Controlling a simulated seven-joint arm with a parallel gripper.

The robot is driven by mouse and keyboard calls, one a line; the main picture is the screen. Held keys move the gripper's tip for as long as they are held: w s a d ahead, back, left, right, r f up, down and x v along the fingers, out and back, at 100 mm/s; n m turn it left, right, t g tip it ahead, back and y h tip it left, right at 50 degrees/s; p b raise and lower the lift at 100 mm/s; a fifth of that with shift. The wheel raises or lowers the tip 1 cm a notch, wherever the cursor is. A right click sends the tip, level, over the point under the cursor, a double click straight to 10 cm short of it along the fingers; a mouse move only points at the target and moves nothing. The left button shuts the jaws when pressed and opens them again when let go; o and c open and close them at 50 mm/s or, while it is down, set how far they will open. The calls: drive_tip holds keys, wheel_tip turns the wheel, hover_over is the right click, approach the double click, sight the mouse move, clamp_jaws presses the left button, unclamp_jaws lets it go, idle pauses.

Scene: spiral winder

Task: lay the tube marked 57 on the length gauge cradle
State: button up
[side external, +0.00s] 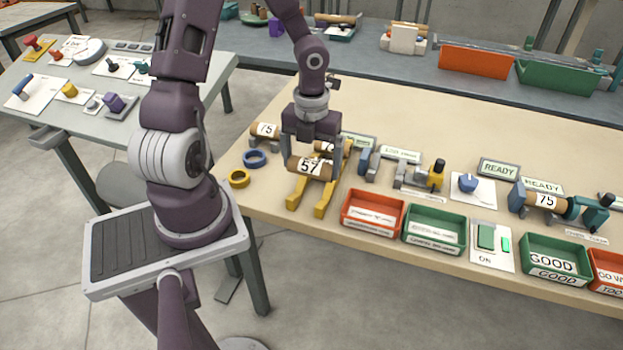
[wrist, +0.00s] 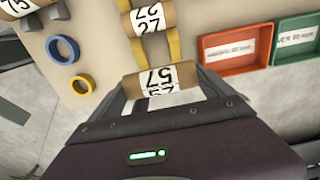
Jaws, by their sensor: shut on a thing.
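The tube marked 57 (side external: 312,168) is brown with a white label. It also shows in the wrist view (wrist: 160,77). My gripper (side external: 309,160) is shut on it, with the jaws at its two ends. The tube lies across the line of two yellow rails (side external: 322,207); I cannot tell whether it still touches them. Another tube, marked 27 (wrist: 150,19), lies on the rails behind it. To the right are a blue-grey block (side external: 367,161) and a yellow-and-grey fixture (side external: 425,179) beside a small sign; I cannot tell for sure which is the length gauge cradle.
A tube marked 75 (side external: 265,130) rests at the left, near a blue ring (side external: 254,159) and a yellow ring (side external: 239,178). A red tray (side external: 373,230) and a green tray (side external: 434,247) line the front edge. A winder-like device (side external: 592,217) at right holds another tube marked 75 (side external: 546,201).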

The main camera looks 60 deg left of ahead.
sight(313, 161)
drive_tip(key=r, duration=0.3)
drive_tip(key=shift+w, duration=0.2)
drive_tip(key=shift+w+a+r, duration=0.15)
drive_tip(key=shift+w+r, duration=0.05)
drive_tip(key=shift+w, duration=0.25)
drive_tip(key=shift+w+a+r, duration=0.1)
drive_tip(key=shift+w+r, duration=0.05)
drive_tip(key=shift+w, duration=0.25)
drive_tip(key=w+r, duration=0.2)
drive_tip(key=w, duration=0.8)
drive_tip(key=w+r, duration=0.2)
drive_tip(key=w, duration=0.7)
wheel_tip(313, 161, down, 10)
drive_tip(key=shift+w+d+r, duration=0.25)
drive_tip(key=shift+d, duration=0.2)
drive_tip(key=shift+f, duration=0.6)
drive_tip(key=o, duration=1)
